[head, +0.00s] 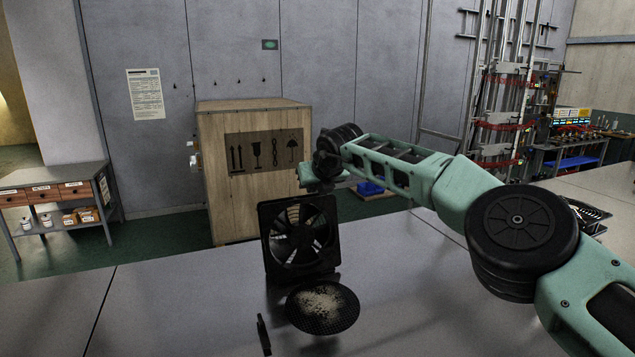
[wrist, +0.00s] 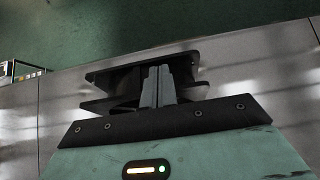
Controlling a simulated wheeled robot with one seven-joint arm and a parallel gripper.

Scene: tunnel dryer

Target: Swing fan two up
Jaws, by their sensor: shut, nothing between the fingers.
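A black square fan (head: 268,240) stands upright near the far edge of the grey table, its round bladed opening facing my head camera. I see no number on it. My gripper (wrist: 158,84) is shut with nothing between its fingers. In the head view my gripper (head: 318,190) is at the fan's top edge, and its fingertips are hard to make out. In the wrist view the dark fan frame (wrist: 105,82) lies right around and under the fingers; I cannot tell whether they touch it.
A round dark mesh disc (head: 345,312) with pale granules lies in front of the fan. A small dark stick-like piece (head: 263,336) is left of it. A wooden crate (head: 222,180) stands beyond the table. The table's left side (head: 180,300) is clear.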

